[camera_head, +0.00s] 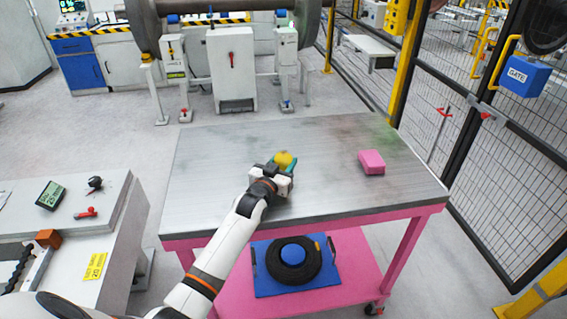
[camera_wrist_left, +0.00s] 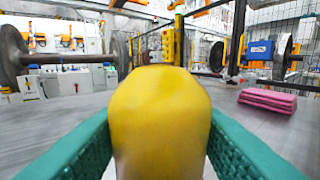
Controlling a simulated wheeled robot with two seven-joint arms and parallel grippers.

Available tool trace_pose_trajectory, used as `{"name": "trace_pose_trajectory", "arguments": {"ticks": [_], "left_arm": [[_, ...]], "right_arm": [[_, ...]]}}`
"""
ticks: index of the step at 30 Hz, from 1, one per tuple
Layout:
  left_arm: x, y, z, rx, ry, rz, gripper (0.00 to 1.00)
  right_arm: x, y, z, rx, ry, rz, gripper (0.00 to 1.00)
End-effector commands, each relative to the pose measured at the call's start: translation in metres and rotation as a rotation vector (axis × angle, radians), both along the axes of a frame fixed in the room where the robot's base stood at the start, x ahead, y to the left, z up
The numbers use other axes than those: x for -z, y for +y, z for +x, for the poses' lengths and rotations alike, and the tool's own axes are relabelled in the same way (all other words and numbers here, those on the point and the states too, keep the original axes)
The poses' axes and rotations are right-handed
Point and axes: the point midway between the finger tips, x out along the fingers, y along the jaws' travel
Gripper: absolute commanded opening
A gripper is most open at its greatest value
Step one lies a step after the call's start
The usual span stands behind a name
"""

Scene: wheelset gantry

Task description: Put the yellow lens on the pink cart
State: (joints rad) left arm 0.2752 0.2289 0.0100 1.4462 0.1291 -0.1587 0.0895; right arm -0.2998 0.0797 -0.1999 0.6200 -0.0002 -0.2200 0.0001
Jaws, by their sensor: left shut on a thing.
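The yellow lens (camera_head: 284,159) is held in my left gripper (camera_head: 283,165) over the grey top of the pink cart (camera_head: 330,202). In the left wrist view, the yellow lens (camera_wrist_left: 160,115) fills the middle, between the two teal fingers of my left gripper (camera_wrist_left: 160,140), which press on it from both sides. The lens is low over the cart top; I cannot tell whether it touches the surface. Its underside is hidden. My right gripper is not in view.
A black ring with a blue hub (camera_head: 293,262) sits on the lower shelf. A side bench (camera_head: 75,215) stands left. Mesh fencing (camera_head: 440,120) is at right.

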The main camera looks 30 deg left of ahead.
Motion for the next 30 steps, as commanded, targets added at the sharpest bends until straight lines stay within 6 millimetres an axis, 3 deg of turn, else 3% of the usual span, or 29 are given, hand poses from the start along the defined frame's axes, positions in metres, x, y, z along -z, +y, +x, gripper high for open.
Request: {"name": "trace_pose_trajectory", "arguments": {"ticks": [10,11,15,25,30], "left_arm": [[0.003,0.0,0.0,0.0,-0.003,0.0,0.19],[0.003,0.0,0.0,0.0,-0.002,0.0,0.46],[0.002,0.0,0.0,0.0,-0.002,-0.001,0.65],[0.0,0.0,-0.001,0.0,-0.001,-0.001,0.65],[0.001,-0.001,-0.022,0.0,-0.001,-0.001,0.65]], "right_arm": [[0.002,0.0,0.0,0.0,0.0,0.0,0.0],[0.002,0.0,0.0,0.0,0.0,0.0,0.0],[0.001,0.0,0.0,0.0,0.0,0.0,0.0],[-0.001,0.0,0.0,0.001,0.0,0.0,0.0],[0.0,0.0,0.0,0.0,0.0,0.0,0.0]]}}
